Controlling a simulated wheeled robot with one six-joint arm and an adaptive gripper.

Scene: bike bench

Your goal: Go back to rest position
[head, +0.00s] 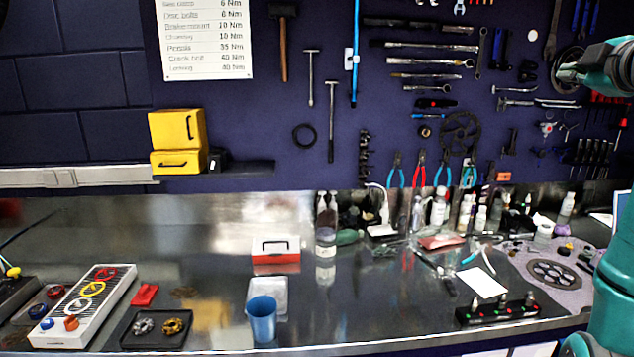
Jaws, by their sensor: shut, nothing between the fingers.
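My gripper (568,72) is at the upper right, in front of the tool wall and high above the bench (375,300). Its small pale fingertips point left and look shut, with nothing held. My teal arm runs down the right edge of the picture. The fingers are partly lost against the dark round tools behind them.
A blue cup (262,320) stands near the bench's front edge. Left are a black tray (128,331) with small rings and a white panel (75,318) with coloured rings. A black strip (497,310) lies front right; bottles crowd the back. The centre is mostly clear.

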